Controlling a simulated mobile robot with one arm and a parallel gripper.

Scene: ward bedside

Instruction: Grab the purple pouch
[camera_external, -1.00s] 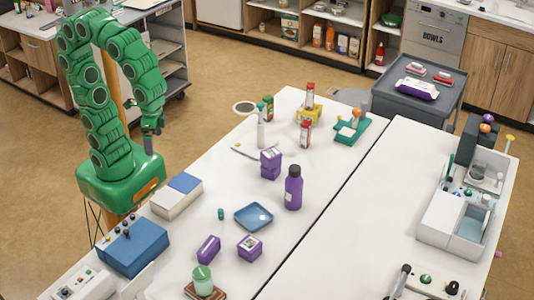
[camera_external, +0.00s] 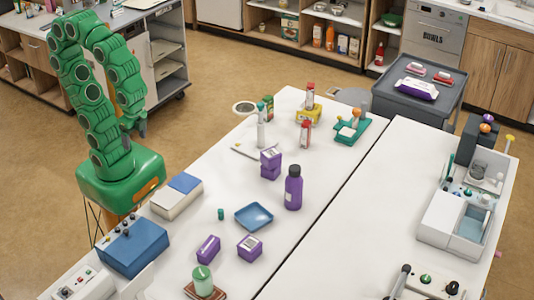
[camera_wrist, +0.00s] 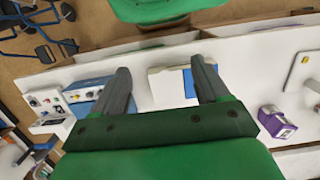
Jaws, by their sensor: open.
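A soft purple and white pack (camera_external: 416,89), the thing most like a pouch, lies on top of the grey cart at the back right. Other purple things stand on the near table: a stacked box pair (camera_external: 270,163), a bottle (camera_external: 293,188), a small block (camera_external: 208,249) and a labelled box (camera_external: 249,247). My gripper (camera_external: 139,128) hangs beside my green arm, left of the table and far from the cart. In the wrist view my gripper (camera_wrist: 160,68) is open with nothing between its fingers. A purple box (camera_wrist: 277,122) shows at right there.
The long white table (camera_external: 325,240) holds a blue tray (camera_external: 253,217), a white-and-blue box (camera_external: 177,196), a blue device (camera_external: 133,247) and bottles. The grey cart (camera_external: 385,98) also carries red and white packs. Open floor lies between table and back shelves.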

